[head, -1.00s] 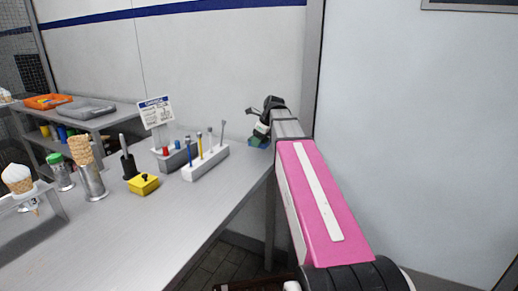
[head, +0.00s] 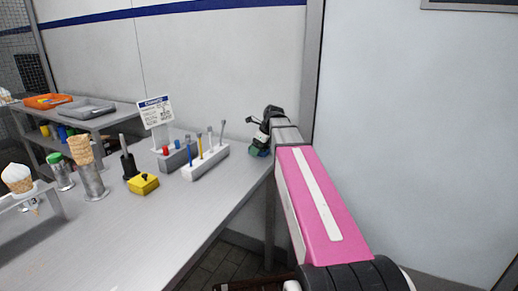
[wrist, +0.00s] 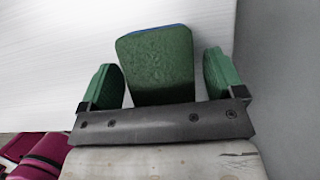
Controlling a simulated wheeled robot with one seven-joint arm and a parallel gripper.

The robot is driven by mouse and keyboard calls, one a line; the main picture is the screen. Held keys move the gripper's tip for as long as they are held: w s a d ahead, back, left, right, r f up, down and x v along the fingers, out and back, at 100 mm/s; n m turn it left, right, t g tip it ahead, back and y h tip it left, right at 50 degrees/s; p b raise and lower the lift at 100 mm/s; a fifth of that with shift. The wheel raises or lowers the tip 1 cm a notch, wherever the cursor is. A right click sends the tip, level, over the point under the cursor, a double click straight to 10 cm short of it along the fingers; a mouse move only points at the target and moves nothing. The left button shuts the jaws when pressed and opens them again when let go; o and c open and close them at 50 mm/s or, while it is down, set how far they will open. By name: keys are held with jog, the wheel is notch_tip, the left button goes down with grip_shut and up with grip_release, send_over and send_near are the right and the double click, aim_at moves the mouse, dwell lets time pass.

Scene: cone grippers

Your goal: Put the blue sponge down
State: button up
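The sponge (wrist: 155,65) shows a dark green face with a thin blue strip along its far edge in the wrist view. It lies between the two green finger pads of my gripper (wrist: 162,85). A narrow gap shows between the sponge and the right pad; the left pad is close to its side. The pads stand apart, and the gripper looks open around the sponge. In the head view my gripper (head: 259,146) is at the right back edge of the metal counter (head: 150,230), low over its top. The sponge there is mostly hidden by the gripper.
A white holder (head: 205,163) with several tools stands left of my gripper, with a sign (head: 156,112) behind it. A yellow box (head: 143,184), a cone in a metal cup (head: 94,182) and a green-lidded jar (head: 62,175) stand further left. The counter's front is clear.

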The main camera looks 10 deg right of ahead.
jog(key=shift+r, duration=0.15)
jog(key=v, duration=1.2)
jog(key=shift+a, duration=0.1)
